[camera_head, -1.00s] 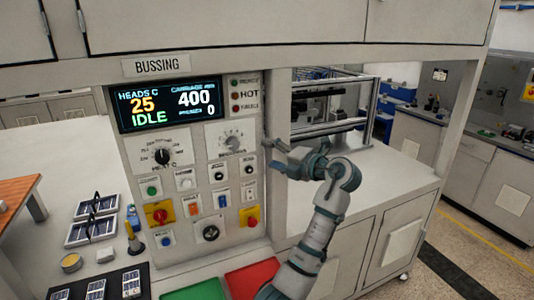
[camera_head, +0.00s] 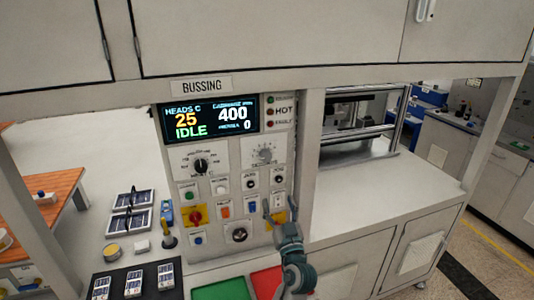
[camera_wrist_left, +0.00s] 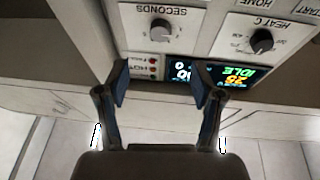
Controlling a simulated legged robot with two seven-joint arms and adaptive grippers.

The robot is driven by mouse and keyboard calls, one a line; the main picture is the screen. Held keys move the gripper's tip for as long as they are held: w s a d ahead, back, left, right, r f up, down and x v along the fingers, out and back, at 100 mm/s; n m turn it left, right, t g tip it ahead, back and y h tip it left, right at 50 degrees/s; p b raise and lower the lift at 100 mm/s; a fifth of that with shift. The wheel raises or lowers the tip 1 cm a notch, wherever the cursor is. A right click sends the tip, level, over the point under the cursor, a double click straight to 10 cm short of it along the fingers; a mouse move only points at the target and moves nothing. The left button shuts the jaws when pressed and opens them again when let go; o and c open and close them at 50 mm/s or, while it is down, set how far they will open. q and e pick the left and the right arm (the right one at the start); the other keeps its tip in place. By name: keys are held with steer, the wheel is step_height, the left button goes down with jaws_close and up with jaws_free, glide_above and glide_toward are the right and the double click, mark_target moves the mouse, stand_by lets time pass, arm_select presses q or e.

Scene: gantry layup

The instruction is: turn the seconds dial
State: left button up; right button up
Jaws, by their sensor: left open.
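The seconds dial (camera_head: 264,153) is a light grey knob on the right plate of the machine's front panel, below the indicator lamps. My right gripper is not in view.
The black HEAT C dial (camera_head: 201,165) is left of the seconds dial. The display (camera_head: 210,118) reads IDLE. Buttons and a red-on-yellow switch (camera_head: 195,215) fill the panel below. Green (camera_head: 220,290) and red (camera_head: 267,283) pads lie in front. The counter at right (camera_head: 390,190) is mostly clear.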

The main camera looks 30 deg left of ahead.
mark_target(267, 159)
arm_select(q)
steer(key=w+a+r+m+p, duration=0.1)
steer(key=w+a+r, duration=0.1)
steer(key=w+a, duration=0.1)
steer(key=w+a+r+m+t+p, duration=0.1)
steer(key=w+a+r+p, duration=0.1)
steer(key=w+a, duration=0.1)
steer(key=w+a+r+p, duration=0.2)
steer(key=w+a, duration=0.1)
steer(key=shift+w+a+m+h, duration=0.15)
steer(key=shift+a+m+h, duration=0.15)
steer(key=shift+m, duration=0.1)
steer(key=shift+w+a+r, duration=0.15)
steer(key=shift+w+a, duration=0.2)
steer(key=shift+w, duration=0.1)
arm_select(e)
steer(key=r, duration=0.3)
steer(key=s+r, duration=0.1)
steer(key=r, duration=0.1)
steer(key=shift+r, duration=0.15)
arm_select(q)
steer(key=shift+d, duration=0.15)
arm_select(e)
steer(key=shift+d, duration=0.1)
arm_select(q)
steer(key=shift+c, duration=0.9)
steer(key=c, duration=0.8)
steer(key=shift+c, duration=0.8)
